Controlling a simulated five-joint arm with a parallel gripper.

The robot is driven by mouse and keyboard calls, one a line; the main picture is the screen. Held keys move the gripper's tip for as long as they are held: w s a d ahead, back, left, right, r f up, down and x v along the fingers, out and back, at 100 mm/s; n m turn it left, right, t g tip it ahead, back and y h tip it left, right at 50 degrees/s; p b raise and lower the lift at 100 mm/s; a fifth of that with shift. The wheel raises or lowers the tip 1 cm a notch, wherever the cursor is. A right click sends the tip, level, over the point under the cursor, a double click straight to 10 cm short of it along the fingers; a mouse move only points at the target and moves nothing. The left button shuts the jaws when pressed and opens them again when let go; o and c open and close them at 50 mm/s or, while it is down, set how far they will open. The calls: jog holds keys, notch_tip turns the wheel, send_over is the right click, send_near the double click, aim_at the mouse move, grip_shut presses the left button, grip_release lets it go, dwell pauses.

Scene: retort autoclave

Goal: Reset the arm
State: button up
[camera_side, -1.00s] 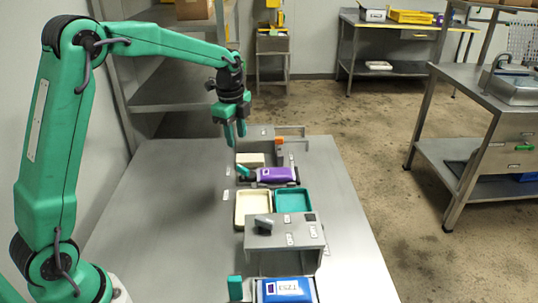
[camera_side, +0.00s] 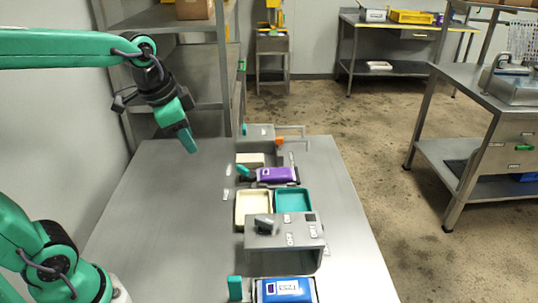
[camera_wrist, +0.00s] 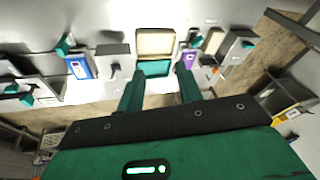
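My gripper (camera_side: 189,143) hangs in the air above the left part of the grey table (camera_side: 175,200), tilted, with its fingers pointing down and to the right. In the wrist view my gripper (camera_wrist: 158,92) has its two green fingers apart, with nothing between them. In the side view the fingers overlap. The purple pouch (camera_side: 275,175) lies in its holder on the table, to the right of and below the gripper in the picture, apart from it. A blue pouch (camera_side: 285,290) lies in another holder at the near end.
A cream tray (camera_side: 239,210) and a teal tray (camera_side: 307,201) sit side by side on the table. A grey box with a lever (camera_side: 285,238) stands nearer. A grey unit with an orange part (camera_side: 260,132) stands at the far end. A metal shelf (camera_side: 175,107) rises behind the arm.

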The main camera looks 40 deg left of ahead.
jog(key=s+d+f+n+t, duration=0.1)
jog(key=s+f+n, duration=0.1)
jog(key=s+n, duration=0.3)
jog(key=shift+s+d+t, duration=0.3)
jog(key=shift+s, duration=1.85)
